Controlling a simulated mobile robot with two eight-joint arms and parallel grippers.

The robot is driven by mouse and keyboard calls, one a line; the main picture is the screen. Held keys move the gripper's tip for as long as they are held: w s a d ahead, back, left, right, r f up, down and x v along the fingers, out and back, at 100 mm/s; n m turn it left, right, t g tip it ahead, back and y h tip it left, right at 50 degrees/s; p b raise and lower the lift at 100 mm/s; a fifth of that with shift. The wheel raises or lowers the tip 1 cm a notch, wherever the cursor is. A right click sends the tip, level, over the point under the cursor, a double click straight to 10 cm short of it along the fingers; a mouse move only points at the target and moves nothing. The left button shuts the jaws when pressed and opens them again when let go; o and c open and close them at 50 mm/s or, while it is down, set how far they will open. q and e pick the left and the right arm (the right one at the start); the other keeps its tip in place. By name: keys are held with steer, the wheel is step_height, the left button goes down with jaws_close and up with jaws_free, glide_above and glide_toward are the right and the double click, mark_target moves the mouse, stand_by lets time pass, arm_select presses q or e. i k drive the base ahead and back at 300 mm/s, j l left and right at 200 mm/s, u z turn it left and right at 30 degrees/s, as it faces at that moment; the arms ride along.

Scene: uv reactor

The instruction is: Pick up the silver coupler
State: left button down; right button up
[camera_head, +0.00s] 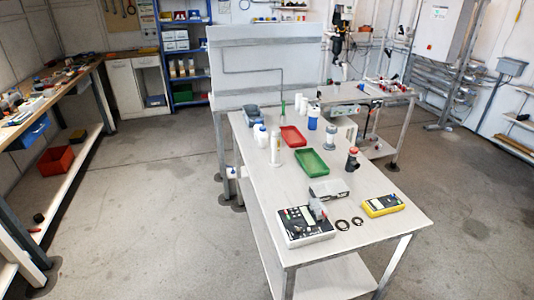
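I cannot tell for sure which thing is the silver coupler. A grey cylindrical piece (330,138) stands upright on the white table (395,222), right of the red tray. A dark grey fitting with a red top (352,160) stands nearer, by the right edge. A low silver-grey piece (328,191) lies farther forward, behind a white and black instrument (305,226). Two dark rings (343,225) lie right of that instrument. Neither of my grippers is in view.
A red tray (292,136), a green tray (311,162), several bottles and a yellow meter (383,205) share the table. A pale panel (265,75) rises behind it. A workbench (45,95) runs along the left. The floor (150,200) between them is clear.

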mark_target(275, 162)
steer(key=j+z, duration=0.1)
steer(key=j, duration=0.45)
steer(key=i+j+z, duration=0.1)
steer(key=j, duration=0.45)
steer(key=i+j+z, duration=0.1)
steer(key=i+j, duration=0.3)
steer(key=i, duration=0.25)
steer(key=i+j+z, duration=0.1)
steer(key=i+j, duration=0.3)
steer(key=i, duration=0.7)
